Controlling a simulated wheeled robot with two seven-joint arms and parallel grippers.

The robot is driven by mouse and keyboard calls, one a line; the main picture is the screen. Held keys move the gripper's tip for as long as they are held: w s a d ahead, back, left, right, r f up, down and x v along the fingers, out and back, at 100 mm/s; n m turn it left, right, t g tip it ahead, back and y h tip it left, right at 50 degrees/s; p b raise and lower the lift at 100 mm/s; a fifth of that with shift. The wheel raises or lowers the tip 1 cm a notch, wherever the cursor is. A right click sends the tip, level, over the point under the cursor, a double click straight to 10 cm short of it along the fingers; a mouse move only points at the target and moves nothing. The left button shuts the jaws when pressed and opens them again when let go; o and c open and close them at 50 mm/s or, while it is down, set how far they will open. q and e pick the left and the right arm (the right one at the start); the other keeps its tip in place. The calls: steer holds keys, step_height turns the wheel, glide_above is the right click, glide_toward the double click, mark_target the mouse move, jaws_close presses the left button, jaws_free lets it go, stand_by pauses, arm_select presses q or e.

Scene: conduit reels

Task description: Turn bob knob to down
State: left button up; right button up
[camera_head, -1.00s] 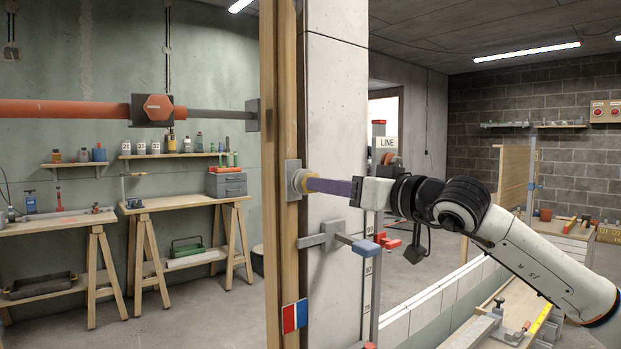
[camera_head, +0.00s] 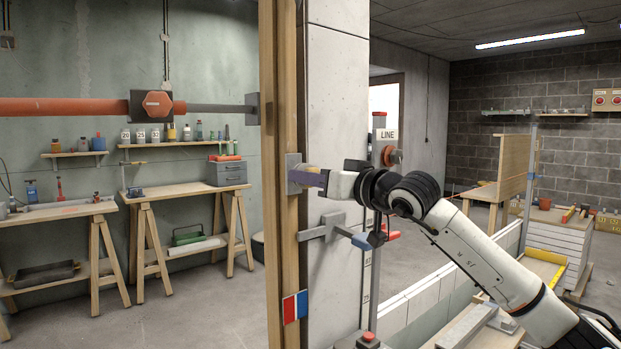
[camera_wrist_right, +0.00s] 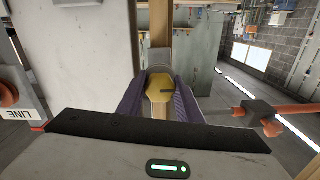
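The bob knob (camera_wrist_right: 159,86) is yellow and many-sided, with a short dark mark pointing right in the wrist view. It sits on a grey plate (camera_head: 293,174) on a wooden post; in the head view, my fingers hide most of it. My right gripper (camera_head: 312,178) comes from the right, with purple fingers at the knob. In the wrist view, the fingers of the right gripper (camera_wrist_right: 160,92) lie on both sides of the knob. I cannot tell whether they press on it. My left gripper is out of view.
A grey bracket with a blue-ended rod (camera_head: 345,232) juts out just below my right gripper. A red and blue plate (camera_head: 295,307) is lower on the post. A pale pillar (camera_head: 334,110) stands right behind. Workbenches (camera_head: 180,192) stand at the left.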

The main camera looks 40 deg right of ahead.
steer(key=shift+c, duration=1)
